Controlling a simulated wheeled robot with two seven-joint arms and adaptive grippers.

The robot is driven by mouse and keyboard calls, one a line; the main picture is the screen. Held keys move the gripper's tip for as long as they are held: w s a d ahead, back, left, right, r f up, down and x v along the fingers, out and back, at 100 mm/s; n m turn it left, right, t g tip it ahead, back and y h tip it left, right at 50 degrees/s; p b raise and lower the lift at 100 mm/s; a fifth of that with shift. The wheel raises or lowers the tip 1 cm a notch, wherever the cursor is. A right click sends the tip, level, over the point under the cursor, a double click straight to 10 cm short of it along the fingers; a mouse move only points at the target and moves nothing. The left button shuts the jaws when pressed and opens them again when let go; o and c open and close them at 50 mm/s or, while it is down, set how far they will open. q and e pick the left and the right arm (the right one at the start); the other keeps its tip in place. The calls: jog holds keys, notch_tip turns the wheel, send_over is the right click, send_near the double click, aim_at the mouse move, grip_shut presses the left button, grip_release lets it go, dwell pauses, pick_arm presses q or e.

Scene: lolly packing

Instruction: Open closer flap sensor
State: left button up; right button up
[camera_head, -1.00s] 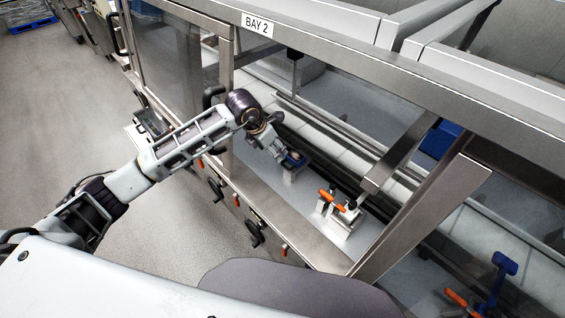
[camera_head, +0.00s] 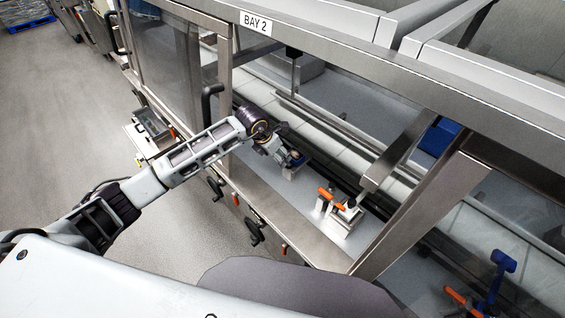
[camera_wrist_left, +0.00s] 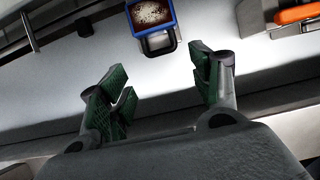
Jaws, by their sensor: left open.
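A small blue-framed part with a speckled brown and white face (camera_wrist_left: 151,13), which looks like the flap sensor, sits on a metal bracket at the top of the left wrist view. In the head view it shows as a bit of blue (camera_head: 298,159), partly hidden by my left gripper (camera_head: 286,156). In the wrist view my left gripper (camera_wrist_left: 162,70) is open, with its green-padded fingers spread and nothing between them. The blue part lies beyond the fingertips, apart from them. My right gripper is not in view.
An orange-handled clamp (camera_head: 331,195) stands right of the sensor; its orange handle shows in the wrist view (camera_wrist_left: 297,14). A steel frame beam (camera_head: 330,66) labelled BAY 2 runs above, with a slanted post (camera_head: 425,215) at right. A blue-handled part (camera_head: 500,272) is at lower right.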

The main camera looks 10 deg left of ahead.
pick_arm(q)
jog(key=b+x, duration=0.3)
jog(key=x, duration=0.4)
jog(key=shift+f, duration=0.35)
jog(key=shift+w+d, duration=0.1)
jog(key=shift+w, duration=0.05)
jog(key=shift+r, duration=0.1)
jog(key=c, duration=1.4)
grip_shut()
